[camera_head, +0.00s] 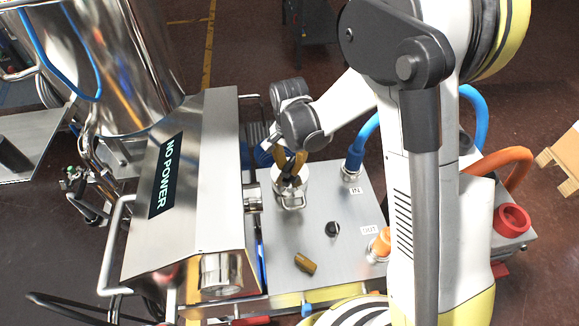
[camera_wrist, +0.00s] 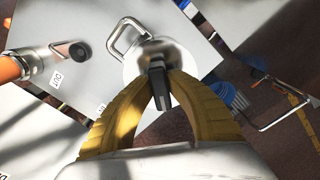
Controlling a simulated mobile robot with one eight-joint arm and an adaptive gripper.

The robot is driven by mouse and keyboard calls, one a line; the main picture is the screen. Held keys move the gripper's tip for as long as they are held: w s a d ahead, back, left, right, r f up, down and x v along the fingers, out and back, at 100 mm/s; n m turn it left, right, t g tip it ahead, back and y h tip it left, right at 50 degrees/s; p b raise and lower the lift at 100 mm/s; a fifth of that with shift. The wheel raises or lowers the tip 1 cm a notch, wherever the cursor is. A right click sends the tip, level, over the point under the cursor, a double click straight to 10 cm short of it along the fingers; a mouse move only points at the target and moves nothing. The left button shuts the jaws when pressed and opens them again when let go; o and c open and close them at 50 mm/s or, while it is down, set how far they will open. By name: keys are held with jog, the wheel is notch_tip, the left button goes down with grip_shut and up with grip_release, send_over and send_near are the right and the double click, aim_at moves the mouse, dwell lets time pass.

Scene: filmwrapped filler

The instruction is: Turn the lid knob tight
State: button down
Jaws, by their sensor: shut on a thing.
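The round metal lid (camera_head: 303,183) sits on the flat metal panel (camera_head: 335,271), with a wire handle (camera_head: 291,204) at its edge. In the wrist view the lid (camera_wrist: 134,67) is bright and round, with its handle (camera_wrist: 123,36) at the upper left. The dark lid knob (camera_wrist: 161,98) stands at the lid's middle. My gripper (camera_wrist: 157,72), with yellow-brown fingers, is shut on the knob from both sides. In the head view my gripper (camera_head: 289,168) reaches down over the lid, and its fingers partly hide the knob.
A metal housing (camera_head: 217,150) marked NO POWER stands close at the left. A blue hose (camera_head: 361,143), an orange fitting (camera_head: 380,244), a small black knob (camera_head: 332,229) and a brass-coloured handle (camera_head: 305,264) are on the panel. A large steel vessel (camera_head: 125,60) stands behind at the left.

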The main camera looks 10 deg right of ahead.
aim_at(289, 164)
jog(key=shift+m, duration=0.9)
jog(key=c, duration=1.3)
grip_release()
notch_tip(289, 164, up, 12)
